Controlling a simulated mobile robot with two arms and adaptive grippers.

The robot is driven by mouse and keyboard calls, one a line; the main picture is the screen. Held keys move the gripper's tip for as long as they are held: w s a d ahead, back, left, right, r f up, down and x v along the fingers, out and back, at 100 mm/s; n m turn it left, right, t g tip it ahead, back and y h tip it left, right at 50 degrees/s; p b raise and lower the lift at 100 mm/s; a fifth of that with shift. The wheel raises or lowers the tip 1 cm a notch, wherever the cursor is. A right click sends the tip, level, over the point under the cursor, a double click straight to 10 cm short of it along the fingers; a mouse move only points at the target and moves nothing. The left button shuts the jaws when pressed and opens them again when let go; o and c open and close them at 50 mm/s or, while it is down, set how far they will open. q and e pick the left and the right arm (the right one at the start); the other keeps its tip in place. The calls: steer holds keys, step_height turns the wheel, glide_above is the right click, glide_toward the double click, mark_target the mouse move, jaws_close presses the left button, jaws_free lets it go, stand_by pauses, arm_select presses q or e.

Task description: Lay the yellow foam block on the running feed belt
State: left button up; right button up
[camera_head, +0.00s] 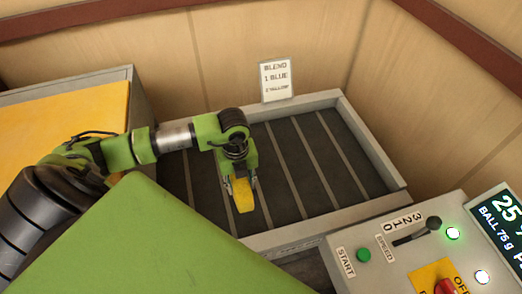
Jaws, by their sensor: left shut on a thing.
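The yellow foam block (243,197) is held in my left gripper (241,186), which points down with a finger on either side of it. The block is over the left-middle part of the feed belt (327,160). I cannot tell whether its lower end touches the belt. The belt is dark with pale cross slats and sits inside a grey frame. Its near left part is hidden behind my arm and a green surface in front. A single picture does not show whether the belt is moving. My right gripper is not in view.
A sign (276,79) reading "BLEND 1 BLUE" with a yellow line below stands at the belt's back edge. A control panel (382,270) with START button (363,255) and speed lever (420,232) is at front right. A yellow-topped surface (70,115) lies left. The belt's right half is clear.

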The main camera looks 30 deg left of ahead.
arm_select(q)
steer(key=w+f, duration=0.2)
steer(key=w, duration=0.1)
steer(key=w+a+f+b, duration=0.1)
steer(key=w+f, duration=0.2)
steer(key=w, duration=0.1)
steer(key=w+f, duration=0.3)
steer(key=w, duration=0.1)
steer(key=shift+w+a+f, duration=0.25)
steer(key=shift+w+f+b, duration=0.1)
steer(key=shift+w+b, duration=0.1)
steer(key=shift+b, duration=0.15)
steer(key=f+b, duration=0.3)
steer(key=f, duration=0.1)
steer(key=shift+w, duration=0.3)
steer(key=shift+a+r, duration=0.1)
steer(key=shift+r, duration=0.1)
steer(key=shift+f, duration=0.1)
